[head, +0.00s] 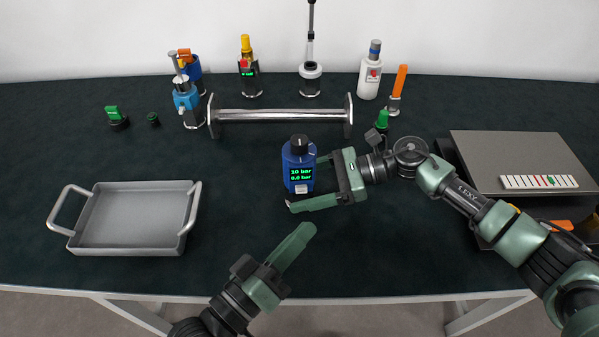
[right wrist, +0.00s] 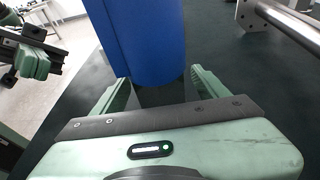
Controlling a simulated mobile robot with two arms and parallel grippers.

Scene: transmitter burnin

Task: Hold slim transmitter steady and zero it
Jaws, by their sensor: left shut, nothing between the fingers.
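The slim transmitter (head: 299,166) is a blue upright body with a black top knob and a green-lit display reading 10 bar and 0.0 bar. It stands on the dark mat near the middle of the table. My right gripper (head: 303,181) reaches in from the right with its fingers apart, one on the near side and one behind. In the right wrist view the blue body (right wrist: 150,45) rises between the fingertips; contact is unclear. My left gripper (head: 304,231) is shut and empty in front of the transmitter, apart from it.
A grey metal tray (head: 133,248) lies at left. Several instruments and bottles line the back, including a white bottle (head: 369,80). The mat between tray and transmitter is clear.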

